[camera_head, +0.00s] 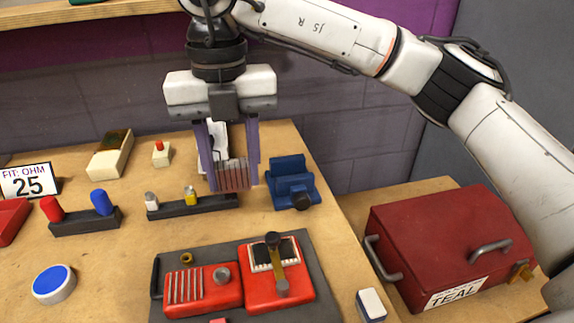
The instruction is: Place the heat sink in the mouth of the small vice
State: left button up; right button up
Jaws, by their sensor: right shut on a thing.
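My right gripper (232,186) points down over the wooden table, its two fingers around the heat sink (233,177). The heat sink is a reddish-brown finned block, held upright between the fingertips. The small vice (291,185) is blue with a dark knob at its front, and stands just to the right of the gripper. The heat sink is beside the vice in the picture, apart from its mouth. I cannot tell its exact height above the table. My left gripper is out of view.
A dark rack (192,206) with small pegs lies below and left of the gripper. A red device (243,280) with a lever sits on a grey mat in front. A red toolbox (450,240) stands right. Table (325,235) is bare in front of the vice.

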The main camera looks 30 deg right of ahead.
send_near(291, 167)
jog(key=s+a+f, duration=0.1)
jog(key=s, duration=0.1)
notch_tip(291, 167, down, 2)
jog(key=shift+f+b, duration=0.5)
jog(key=shift+f, duration=2.1)
jog(key=shift+f, duration=0.15)
jog(key=o, duration=1.2)
jog(key=shift+c, duration=0.2)
notch_tip(291, 167, up, 8)
jog(key=p, duration=0.1)
